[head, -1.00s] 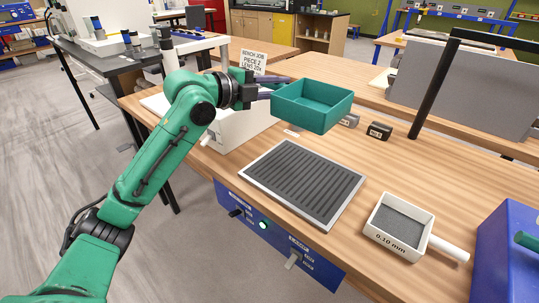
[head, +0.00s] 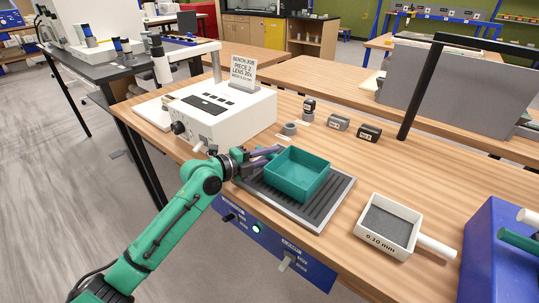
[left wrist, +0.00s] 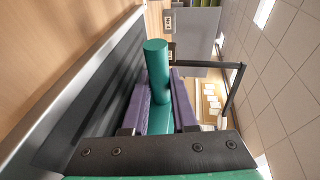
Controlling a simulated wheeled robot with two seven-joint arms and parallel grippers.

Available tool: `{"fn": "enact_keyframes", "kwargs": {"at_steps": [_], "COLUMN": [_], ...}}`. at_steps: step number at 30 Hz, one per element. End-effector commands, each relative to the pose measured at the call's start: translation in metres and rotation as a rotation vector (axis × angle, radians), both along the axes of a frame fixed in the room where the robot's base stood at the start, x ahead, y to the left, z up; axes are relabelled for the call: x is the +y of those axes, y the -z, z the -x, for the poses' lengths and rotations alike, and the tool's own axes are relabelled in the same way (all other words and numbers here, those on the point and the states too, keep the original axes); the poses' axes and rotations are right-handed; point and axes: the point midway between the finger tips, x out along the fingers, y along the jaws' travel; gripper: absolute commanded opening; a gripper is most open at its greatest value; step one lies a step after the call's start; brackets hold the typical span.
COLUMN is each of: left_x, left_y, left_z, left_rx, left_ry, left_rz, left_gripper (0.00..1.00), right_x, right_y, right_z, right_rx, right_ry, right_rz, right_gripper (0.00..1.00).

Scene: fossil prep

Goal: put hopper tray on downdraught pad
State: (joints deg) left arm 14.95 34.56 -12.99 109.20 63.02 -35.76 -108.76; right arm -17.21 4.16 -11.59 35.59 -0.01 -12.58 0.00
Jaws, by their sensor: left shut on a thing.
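The hopper tray is a teal open box (head: 298,180), upright and empty inside. In the head view it is over the dark ribbed downdraught pad (head: 325,213), within its pale frame; I cannot tell whether its base touches the ribs. My left gripper (head: 272,152) is at the tray's left far side, shut on it. In the left wrist view the purple fingers (left wrist: 160,107) are closed about a teal cylinder (left wrist: 157,65), which seems to be the tray's handle. The pad's dark surface and pale rim (left wrist: 62,87) run along the left there. My right gripper is not in view.
A white instrument box (head: 228,112) with a sign stands behind left of the pad. A white sieve (head: 388,226) marked 0.10 mm lies to the right, then a blue box (head: 490,255). Small dark blocks (head: 368,134) sit behind. Bench between is clear.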

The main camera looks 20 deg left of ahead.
Motion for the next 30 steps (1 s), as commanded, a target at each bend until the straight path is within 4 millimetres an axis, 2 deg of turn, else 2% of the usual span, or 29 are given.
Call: {"fn": "enact_keyframes", "kwargs": {"at_steps": [3,4,17,23,30], "left_x": [0.000,0.000,0.002,0.023,0.053], "left_y": [0.004,0.002,-0.001,-0.002,-0.011], "left_z": [0.000,0.000,0.002,0.030,0.075], "left_rx": [-0.001,-0.001,0.001,0.003,0.004], "left_ry": [0.000,0.001,-0.001,0.000,0.004], "left_rz": [0.000,-0.001,-0.001,-0.005,-0.007], "left_gripper": [0.00,0.38,0.39,0.39,0.39], "right_x": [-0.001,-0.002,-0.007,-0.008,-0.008], "right_y": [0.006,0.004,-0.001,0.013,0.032], "right_z": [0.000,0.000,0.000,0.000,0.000], "right_rx": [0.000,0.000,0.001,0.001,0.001], "right_ry": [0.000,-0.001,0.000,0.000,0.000], "right_rz": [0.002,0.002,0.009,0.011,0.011], "right_gripper": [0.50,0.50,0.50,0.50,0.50]}}
